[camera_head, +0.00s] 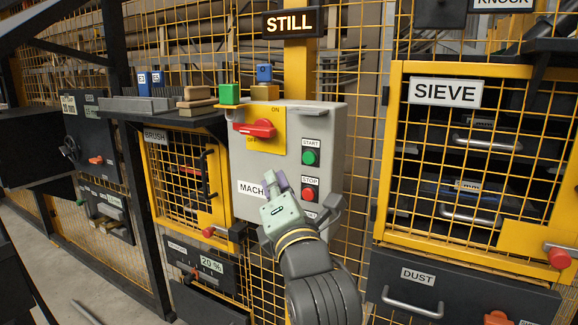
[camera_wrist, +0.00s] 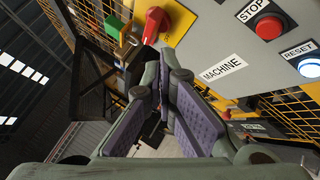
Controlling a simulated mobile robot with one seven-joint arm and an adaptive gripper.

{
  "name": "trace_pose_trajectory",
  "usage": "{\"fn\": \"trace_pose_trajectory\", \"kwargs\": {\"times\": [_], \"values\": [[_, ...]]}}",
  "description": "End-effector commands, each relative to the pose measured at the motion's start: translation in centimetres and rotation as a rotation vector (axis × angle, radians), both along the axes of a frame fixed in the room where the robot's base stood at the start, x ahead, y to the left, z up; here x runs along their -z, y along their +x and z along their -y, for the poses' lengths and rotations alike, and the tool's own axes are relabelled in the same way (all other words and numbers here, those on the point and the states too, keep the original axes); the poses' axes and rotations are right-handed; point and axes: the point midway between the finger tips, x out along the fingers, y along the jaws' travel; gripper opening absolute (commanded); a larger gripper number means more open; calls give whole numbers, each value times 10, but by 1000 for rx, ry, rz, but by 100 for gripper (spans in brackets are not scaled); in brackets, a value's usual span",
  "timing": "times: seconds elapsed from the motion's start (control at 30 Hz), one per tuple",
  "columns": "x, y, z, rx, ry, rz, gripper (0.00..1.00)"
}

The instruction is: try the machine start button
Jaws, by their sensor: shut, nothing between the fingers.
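The grey machine box (camera_head: 328,130) hangs on the yellow mesh fence. Its green START button (camera_head: 310,157) is at the upper right of its face, and the red STOP button (camera_head: 308,194) is below it. A red switch handle (camera_head: 258,128) sits on the yellow ON/OFF plate. My gripper (camera_head: 278,187) is shut and empty in front of the MACHINE label, below and left of START. In the wrist view my gripper's fingers (camera_wrist: 168,85) are together; STOP (camera_wrist: 269,27), a blue-white RESET button (camera_wrist: 309,67) and the red handle (camera_wrist: 155,23) show, but START does not.
A lit STILL sign (camera_head: 290,22) hangs above the box. A shelf at left holds coloured blocks, including a green one (camera_head: 229,94). The BRUSH cage (camera_head: 160,170) is left, the SIEVE cage (camera_head: 390,150) right, and the DUST drawer (camera_head: 450,290) lower right.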

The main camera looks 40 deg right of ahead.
Motion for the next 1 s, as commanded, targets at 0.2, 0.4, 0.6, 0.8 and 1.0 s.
{"fn": "trace_pose_trajectory", "kwargs": {"times": [0.2, 0.4, 0.6, 0.8, 1.0], "values": [[1, -2, 2, 6, -6, -6, 0], [1, -1, 3, 6, -4, -5, 0], [1, 6, 18, 4, -1, -6, 0], [0, 17, 45, 5, 0, -6, 0], [2, 26, 68, 6, -3, -5, 0]]}}
